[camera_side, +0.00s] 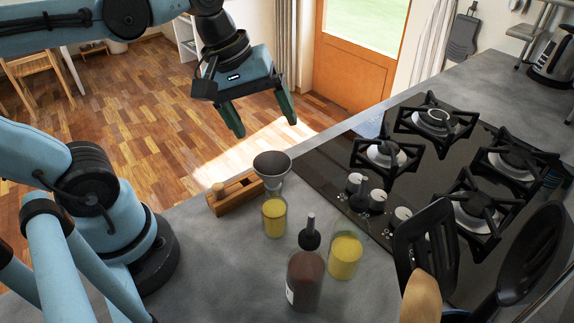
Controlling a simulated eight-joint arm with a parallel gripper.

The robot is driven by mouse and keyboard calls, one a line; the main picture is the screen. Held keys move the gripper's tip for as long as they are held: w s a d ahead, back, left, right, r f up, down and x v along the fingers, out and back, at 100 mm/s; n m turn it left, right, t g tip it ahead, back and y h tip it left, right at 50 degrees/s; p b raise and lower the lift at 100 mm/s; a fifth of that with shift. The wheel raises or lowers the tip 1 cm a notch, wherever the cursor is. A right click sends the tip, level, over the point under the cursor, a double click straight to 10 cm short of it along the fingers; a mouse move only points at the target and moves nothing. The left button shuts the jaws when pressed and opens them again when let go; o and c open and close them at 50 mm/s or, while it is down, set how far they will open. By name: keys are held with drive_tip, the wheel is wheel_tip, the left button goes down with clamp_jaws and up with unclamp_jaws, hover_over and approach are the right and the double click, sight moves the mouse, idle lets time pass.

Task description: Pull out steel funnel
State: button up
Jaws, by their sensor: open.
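My gripper (264,130) hangs above and slightly left of the funnel, pointing down. Its two dark green fingers are spread apart with nothing between them. The fingertips are clear of the funnel.
Two glasses of yellow liquid, one near the rack (274,216) and one further right (344,257), stand near a dark-capped bottle (305,272). A gas hob (400,185) fills the right. Black utensils (426,245) rise at front right.

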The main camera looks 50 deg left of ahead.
drive_tip(key=s+d+r+n+g+h, duration=0.2)
drive_tip(key=s+d+r+n+g, duration=0.1)
drive_tip(key=r+n, duration=0.4)
drive_tip(key=shift+n, duration=0.7)
drive_tip(key=shift+x, duration=5.05)
drive_tip(key=shift+s+a, duration=0.1)
drive_tip(key=shift+c, duration=0.3)
drive_tip(key=c, duration=1.2)
drive_tip(key=shift+r, duration=1.15)
drive_tip(key=shift+r, duration=1.4)
